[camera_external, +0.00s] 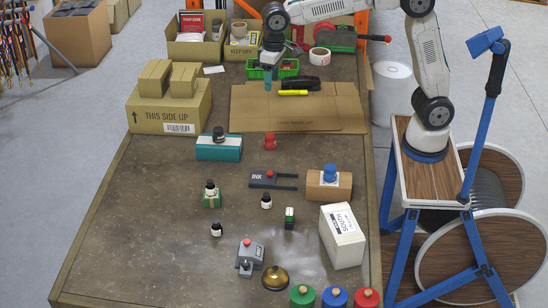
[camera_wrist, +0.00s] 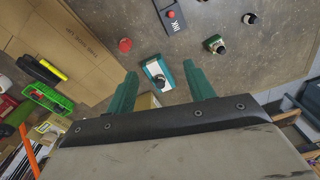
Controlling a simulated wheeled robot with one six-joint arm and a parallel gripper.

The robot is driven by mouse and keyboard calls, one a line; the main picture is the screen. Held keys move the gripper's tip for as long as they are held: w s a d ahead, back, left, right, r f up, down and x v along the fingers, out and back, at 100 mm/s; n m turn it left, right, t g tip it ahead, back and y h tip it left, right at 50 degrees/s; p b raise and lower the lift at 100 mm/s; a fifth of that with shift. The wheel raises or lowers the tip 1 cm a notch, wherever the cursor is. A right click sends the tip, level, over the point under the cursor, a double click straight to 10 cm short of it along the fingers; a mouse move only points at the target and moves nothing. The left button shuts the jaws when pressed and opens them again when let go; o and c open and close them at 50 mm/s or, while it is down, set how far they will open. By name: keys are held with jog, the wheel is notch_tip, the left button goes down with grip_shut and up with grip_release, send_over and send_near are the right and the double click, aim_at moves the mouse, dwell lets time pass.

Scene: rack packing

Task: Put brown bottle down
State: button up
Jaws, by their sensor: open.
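My gripper (camera_external: 267,86) is above the far part of the table, near the flat cardboard. In the wrist view its two green fingers (camera_wrist: 160,69) are apart with nothing held between them. A small dark-capped bottle (camera_external: 218,133) stands upright on a teal box (camera_external: 230,153). In the wrist view this bottle (camera_wrist: 160,81) and box (camera_wrist: 153,69) appear below and beyond the fingers. Another dark bottle (camera_external: 211,188) stands on a green block (camera_external: 212,202). Two more small dark bottles with pale labels stand on the table (camera_external: 266,201) (camera_external: 216,230). I cannot tell which is the brown one.
A white box (camera_external: 342,236) is at right. Cardboard boxes (camera_external: 168,108) stand at left. The table's left front is clear.

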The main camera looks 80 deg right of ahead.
jog(key=s+d+n, duration=0.1)
jog(key=s+d, duration=0.3)
jog(key=s, duration=0.5)
jog(key=s+d, duration=0.3)
jog(key=s, duration=0.6)
jog(key=s+d+n, duration=0.1)
jog(key=s+d, duration=0.3)
jog(key=s, duration=0.5)
jog(key=s+d+f, duration=0.1)
jog(key=s+f, duration=0.5)
jog(key=s, duration=0.4)
jog(key=shift+d+f+n+t, duration=0.2)
jog(key=shift+f+n+t, duration=0.1)
jog(key=shift+t, duration=0.1)
